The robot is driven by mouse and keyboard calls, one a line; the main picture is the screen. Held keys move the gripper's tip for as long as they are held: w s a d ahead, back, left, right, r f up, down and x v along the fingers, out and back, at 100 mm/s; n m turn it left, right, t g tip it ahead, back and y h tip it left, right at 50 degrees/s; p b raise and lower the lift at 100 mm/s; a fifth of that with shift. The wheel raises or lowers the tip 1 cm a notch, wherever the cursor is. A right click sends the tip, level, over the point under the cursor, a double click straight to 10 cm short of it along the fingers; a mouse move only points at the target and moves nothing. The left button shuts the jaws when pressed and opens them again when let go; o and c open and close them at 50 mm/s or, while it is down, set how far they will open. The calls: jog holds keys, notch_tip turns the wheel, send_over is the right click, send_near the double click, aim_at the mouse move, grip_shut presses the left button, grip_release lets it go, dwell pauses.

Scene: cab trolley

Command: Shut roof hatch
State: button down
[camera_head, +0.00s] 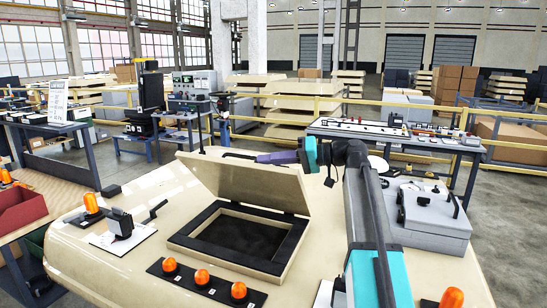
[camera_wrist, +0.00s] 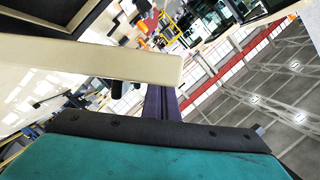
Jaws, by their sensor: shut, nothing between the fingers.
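The roof hatch lid (camera_head: 255,184) is a cream panel standing open, tilted up at the far side of its opening. The dark-rimmed hatch opening (camera_head: 240,235) lies uncovered in the cream cab roof (camera_head: 130,262). My gripper (camera_head: 259,158), with purple fingers, is shut and empty at the lid's raised far edge; whether it touches the lid is unclear. In the wrist view, the purple fingers (camera_wrist: 160,103) run partly behind a cream edge of the lid (camera_wrist: 120,64), which hides their tips.
Orange beacons (camera_head: 202,276) sit on a black strip in front of the opening. A black lever device (camera_head: 121,222) stands to its left and a grey box (camera_head: 433,212) to the right. A yellow railing and workbenches stand behind.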

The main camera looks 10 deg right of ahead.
jog(key=s+a+f+n+b, duration=0.2)
jog(key=s+f+b, duration=0.1)
jog(key=f+b, duration=0.1)
jog(key=s+a+f+n+t+h+b, duration=0.1)
jog(key=s+a+f+n+b, duration=0.1)
jog(key=f+b, duration=0.3)
jog(key=s+a+f+n+b, duration=0.2)
jog(key=s+a+f+b, duration=0.1)
jog(key=f, duration=0.5)
jog(key=shift+s+h+b, duration=0.4)
jog(key=shift+s+b, duration=0.35)
jog(key=shift+s, duration=0.2)
jog(key=shift+a, duration=0.1)
jog(key=s+d+r+p, duration=0.1)
jog(key=s+d+r, duration=0.3)
jog(key=d+r, duration=0.2)
jog(key=d, duration=0.2)
jog(key=shift+s+d, duration=0.25)
jog(key=shift+d, duration=0.1)
